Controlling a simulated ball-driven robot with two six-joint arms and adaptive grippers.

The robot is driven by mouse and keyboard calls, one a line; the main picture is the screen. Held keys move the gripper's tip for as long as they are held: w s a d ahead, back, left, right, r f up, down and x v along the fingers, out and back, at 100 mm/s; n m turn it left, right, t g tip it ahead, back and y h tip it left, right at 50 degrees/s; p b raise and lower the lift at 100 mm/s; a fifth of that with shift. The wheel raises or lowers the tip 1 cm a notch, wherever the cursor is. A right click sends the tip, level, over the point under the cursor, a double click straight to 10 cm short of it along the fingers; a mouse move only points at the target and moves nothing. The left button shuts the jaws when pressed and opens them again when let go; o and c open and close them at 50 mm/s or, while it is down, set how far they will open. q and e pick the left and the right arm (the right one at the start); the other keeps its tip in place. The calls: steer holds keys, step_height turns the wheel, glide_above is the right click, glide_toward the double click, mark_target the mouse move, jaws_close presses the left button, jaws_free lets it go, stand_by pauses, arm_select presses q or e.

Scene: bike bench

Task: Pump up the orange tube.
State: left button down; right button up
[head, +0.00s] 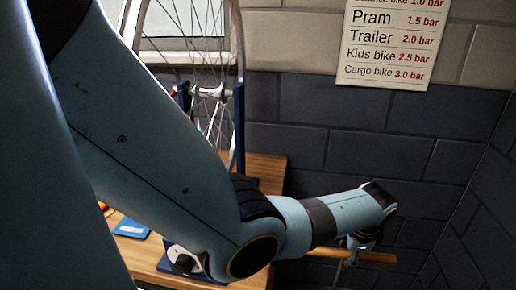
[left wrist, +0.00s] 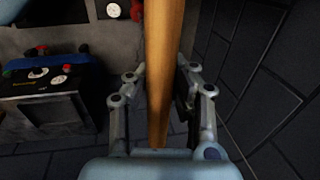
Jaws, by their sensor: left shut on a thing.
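My left gripper (head: 362,246) is at the lower right of the head view, at the end of my blue arm. It is shut on a wooden handle bar (head: 380,257), which lies roughly level beyond the bench's right end. In the left wrist view the bar (left wrist: 163,40) runs upright through the picture, between the two fingers of the gripper (left wrist: 160,82). What the bar joins to is hidden. No orange tube can be made out. A small orange item (head: 103,206) shows on the bench at the left, mostly behind my arm. My right gripper is not in view.
A spoked wheel (head: 216,90) stands in a blue stand (head: 239,130) on the wooden bench (head: 265,172). A blue card (head: 131,228) lies on the bench. A dark box with knobs (left wrist: 45,100) shows at the left wrist view's left.

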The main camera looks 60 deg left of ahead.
arm_select(q)
steer(key=f+b, duration=0.4)
steer(key=f, duration=0.2)
steer(key=f+b, duration=0.5)
steer(key=f, duration=0.1)
steer(key=f+b, duration=0.5)
steer(key=f, duration=0.1)
steer(key=shift+s+d+f, duration=0.2)
steer(key=shift+s+f, duration=0.15)
steer(key=shift+s, duration=0.05)
steer(key=shift+r, duration=0.15)
step_height(320, 180, up, 23)
steer(key=p, duration=2.3)
steer(key=shift+f, duration=0.2)
steer(key=r, duration=0.6)
steer(key=shift+w+a+r, duration=0.1)
steer(key=shift+w+r, duration=0.1)
steer(key=shift+r, duration=0.05)
step_height(320, 180, down, 30)
steer(key=b, duration=2.3)
steer(key=shift+s+r, duration=0.15)
steer(key=shift+r, duration=0.35)
